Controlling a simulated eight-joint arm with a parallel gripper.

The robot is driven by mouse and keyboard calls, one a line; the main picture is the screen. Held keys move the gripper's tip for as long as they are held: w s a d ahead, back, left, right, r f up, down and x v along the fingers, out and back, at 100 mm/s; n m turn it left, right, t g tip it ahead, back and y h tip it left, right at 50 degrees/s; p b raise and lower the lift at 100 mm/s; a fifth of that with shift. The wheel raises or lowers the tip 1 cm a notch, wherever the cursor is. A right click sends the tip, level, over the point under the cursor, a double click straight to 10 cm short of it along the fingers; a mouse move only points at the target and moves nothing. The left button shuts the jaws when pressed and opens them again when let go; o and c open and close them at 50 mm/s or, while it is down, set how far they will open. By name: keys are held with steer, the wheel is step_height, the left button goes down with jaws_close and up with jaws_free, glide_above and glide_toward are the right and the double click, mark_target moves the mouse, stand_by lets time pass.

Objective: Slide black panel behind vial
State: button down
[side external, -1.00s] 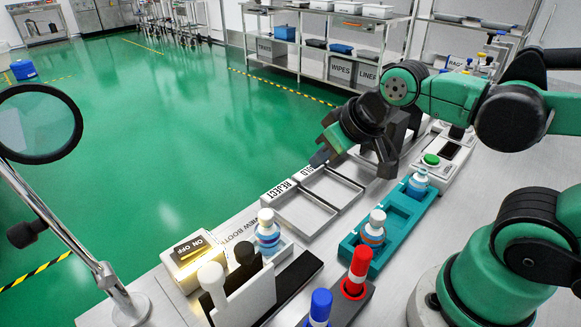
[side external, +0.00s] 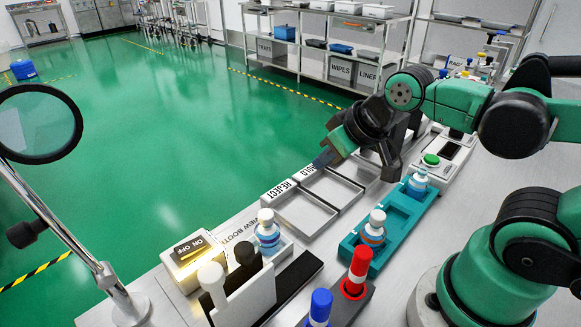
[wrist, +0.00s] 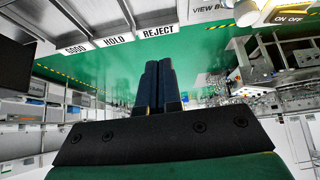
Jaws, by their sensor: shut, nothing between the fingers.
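The black panel (side external: 237,277) stands upright beside the view booth at the bottom left in the side view, with a black knob (side external: 244,253) on top. It is mostly hidden by a white panel (side external: 258,298) with a white knob. A white-capped vial (side external: 268,236) with a blue and orange label stands in the booth's holder, to the right of the lamp box. My gripper (side external: 322,160) is shut and empty, above the far end of the reject and hold trays, well apart from panel and vial. Its closed dark fingers (wrist: 158,82) show in the wrist view.
The lit ON/OFF box (side external: 192,260) is left of the vial. A teal rack (side external: 400,213) holds two more vials. Red-capped (side external: 357,268) and blue-capped (side external: 319,305) items stand in front. A magnifier (side external: 42,122) on a stand is at the left.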

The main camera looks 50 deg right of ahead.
steer(key=c, duration=1.2)
jaws_free()
steer(key=shift+a, duration=0.1)
steer(key=o, duration=0.6)
steer(key=a+n+g, duration=0.1)
steer(key=a, duration=0.1)
steer(key=a+r+n+g, duration=0.1)
steer(key=a, duration=0.1)
steer(key=a+r+n+g+y, duration=0.1)
steer(key=a, duration=0.1)
steer(key=shift+w+a+r+n, duration=0.1)
steer(key=shift+w+a+n, duration=0.2)
steer(key=shift+a, duration=0.1)
step_height(320, 180, up, 2)
steer(key=n+g+h, duration=0.1)
steer(key=n+g, duration=0.3)
steer(key=n, duration=0.1)
glide_above(244, 247)
steer(key=shift+f, duration=2.7)
jaws_close()
